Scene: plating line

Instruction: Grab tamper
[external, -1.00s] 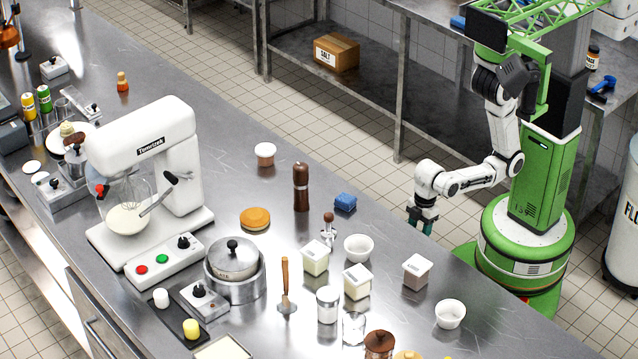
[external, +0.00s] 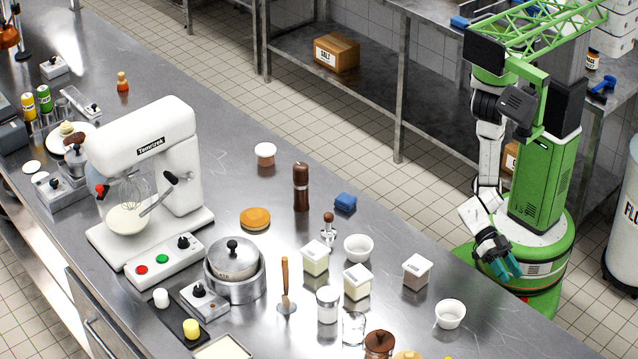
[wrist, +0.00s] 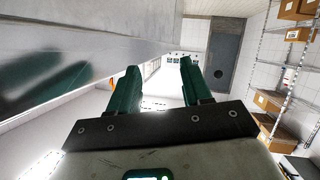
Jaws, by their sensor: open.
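The tamper (external: 328,227), with a brown knob and a metal foot, stands upright on the steel counter (external: 225,155), behind the lidded white tubs. My gripper (external: 507,266) has teal fingers and hangs off the counter's right side, close to my green base, well to the right of the tamper. In the wrist view my gripper (wrist: 160,82) shows two dark green fingers spread apart with nothing between them. The tamper is not visible in the wrist view.
Around the tamper stand a pepper mill (external: 301,187), a blue sponge (external: 345,202), a white bowl (external: 358,248) and a lidded tub (external: 315,258). A mixer (external: 150,165) stands at left. Open floor lies behind the counter.

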